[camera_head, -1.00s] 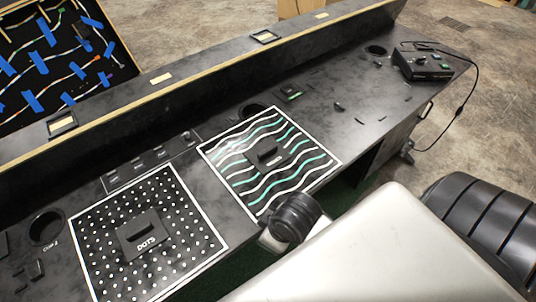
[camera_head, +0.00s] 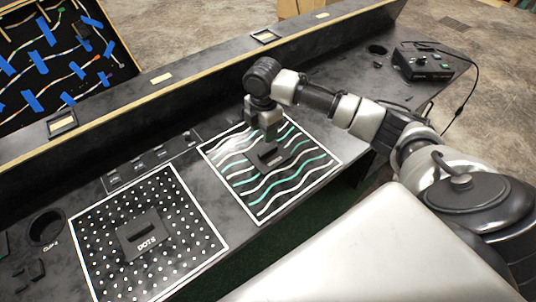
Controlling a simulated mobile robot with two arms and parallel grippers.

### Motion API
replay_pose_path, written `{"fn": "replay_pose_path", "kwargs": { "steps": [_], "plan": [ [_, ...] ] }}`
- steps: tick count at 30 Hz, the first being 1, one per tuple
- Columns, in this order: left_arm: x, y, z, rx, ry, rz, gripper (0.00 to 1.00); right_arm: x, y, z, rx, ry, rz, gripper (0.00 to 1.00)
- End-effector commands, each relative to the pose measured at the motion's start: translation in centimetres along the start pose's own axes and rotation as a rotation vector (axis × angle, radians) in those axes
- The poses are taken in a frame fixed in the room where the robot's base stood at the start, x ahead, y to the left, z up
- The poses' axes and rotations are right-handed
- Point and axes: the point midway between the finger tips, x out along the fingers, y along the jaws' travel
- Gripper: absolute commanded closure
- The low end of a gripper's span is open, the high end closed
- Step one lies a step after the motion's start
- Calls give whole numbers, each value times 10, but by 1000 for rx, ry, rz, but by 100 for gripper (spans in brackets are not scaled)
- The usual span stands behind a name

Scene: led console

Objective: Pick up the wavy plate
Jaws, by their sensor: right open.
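The wavy plate (camera_head: 262,188) is a black square with a white border and white and teal wavy lines. It lies flat on the dark console, with a raised black handle (camera_head: 270,158) at its middle. My right gripper (camera_head: 265,132) points down just above the handle, towards the plate's far side. It is open, and I see nothing held in it. Whether its fingertips touch the handle I cannot tell. My right arm covers part of the console behind the plate. My left gripper is not in view.
A dotted plate (camera_head: 185,232) with its own handle lies to the left on the console (camera_head: 75,190). A cup hole (camera_head: 46,228) is beside it. A black box with a cable (camera_head: 425,62) stands at the far right end. A raised ledge (camera_head: 195,75) runs along the back.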

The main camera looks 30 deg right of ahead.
Motion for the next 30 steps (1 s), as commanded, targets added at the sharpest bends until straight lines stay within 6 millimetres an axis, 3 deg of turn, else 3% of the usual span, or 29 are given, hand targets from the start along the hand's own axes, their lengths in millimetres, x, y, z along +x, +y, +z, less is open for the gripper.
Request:
{"fn": "replay_pose_path", "kwargs": {
  "steps": [4, 12, 17, 25, 30],
  "plan": [
    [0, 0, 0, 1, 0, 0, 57, -1, 5, 13, -11, -3, -10, 53],
    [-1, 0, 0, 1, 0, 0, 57, 39, 5, 13, -11, -2, -9, 53],
    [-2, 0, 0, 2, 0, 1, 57, 50, 5, 14, -12, -3, -7, 53],
    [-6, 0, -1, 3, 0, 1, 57, 88, 4, 18, -12, -2, -8, 53],
    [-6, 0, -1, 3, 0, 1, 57, 98, 4, 18, -13, -4, -5, 53]
  ]
}}
